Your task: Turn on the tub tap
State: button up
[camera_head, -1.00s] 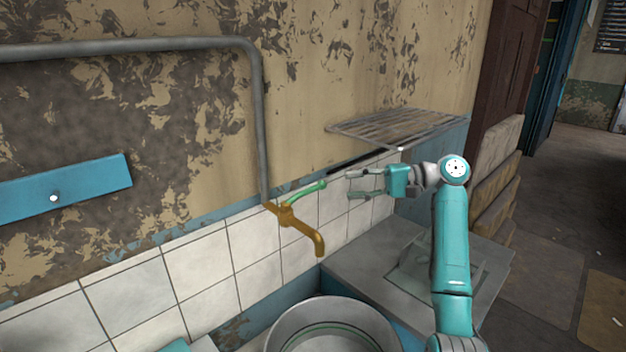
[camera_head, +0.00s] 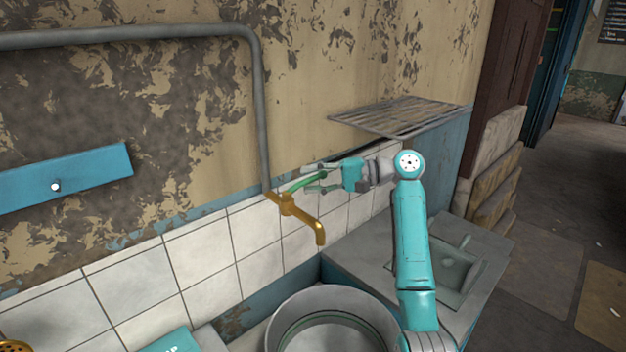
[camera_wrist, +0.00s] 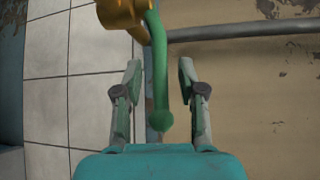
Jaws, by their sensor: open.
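The tub tap is a brass tap (camera_head: 306,220) on the tiled wall, with its spout bent down. Its green lever handle (camera_head: 296,184) points to the right and slightly up. My gripper (camera_head: 314,178) is open at the handle, its fingers on either side of it. In the wrist view the green handle (camera_wrist: 157,75) runs between the two open fingers (camera_wrist: 158,82), with its rounded end close to my palm. Gaps show on both sides, so the fingers look apart from it. The brass body (camera_wrist: 122,14) is at the top of that view.
A round metal tub (camera_head: 290,312) stands below the tap. A grey pipe (camera_head: 262,120) runs up the wall from the tap. A slatted rack (camera_head: 400,116) is above and right of my gripper. A metal sink counter (camera_head: 365,258) lies to the right.

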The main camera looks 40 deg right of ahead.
grip_shut()
jog(key=shift+s, duration=0.1)
jog(key=shift+s+a+m+t+h, duration=0.35)
jog(key=shift+s+m+t+h, duration=0.55)
jog(key=shift+m+h, duration=0.8)
jog(key=shift+s+a+m+t+h, duration=0.35)
jog(key=shift+s+m+t+h, duration=0.75)
jog(key=shift+h, duration=1)
jog(key=shift+s+a+m+t+h, duration=0.35)
jog(key=shift+s+m+t+h, duration=0.35)
jog(key=shift+m+h, duration=1.1)
